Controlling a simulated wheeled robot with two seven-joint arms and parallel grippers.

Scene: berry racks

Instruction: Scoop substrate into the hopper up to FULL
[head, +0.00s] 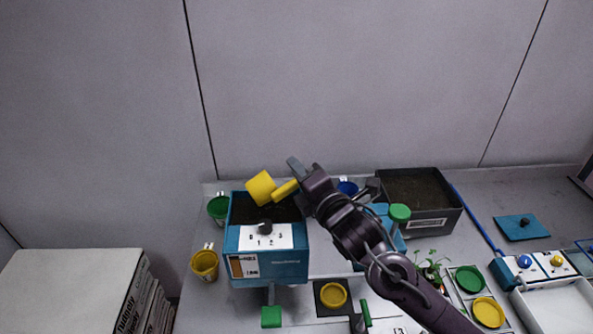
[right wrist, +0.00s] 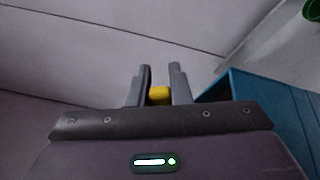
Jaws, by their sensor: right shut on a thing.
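The hopper (head: 270,268) is a blue box with a dial plate on its front and dark substrate (head: 243,212) inside. My right gripper (head: 298,180) is shut on the handle of a yellow scoop (head: 261,187). It holds the scoop above the hopper's back rim, with the cup tilted. I cannot see into the cup. In the right wrist view the yellow handle (right wrist: 159,95) sits between the two fingers, and the hopper's blue wall (right wrist: 265,115) is at the right. A dark bin of substrate (head: 412,190) stands to the right. My left gripper is not in view.
Green (head: 217,207) and yellow (head: 204,264) cups stand left of the hopper. A green-knobbed blue device (head: 398,225) is under my right arm. A yellow dish (head: 333,295) lies in front. A white block (head: 70,285) stands at the left. A blue pad (head: 521,227) lies at the right.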

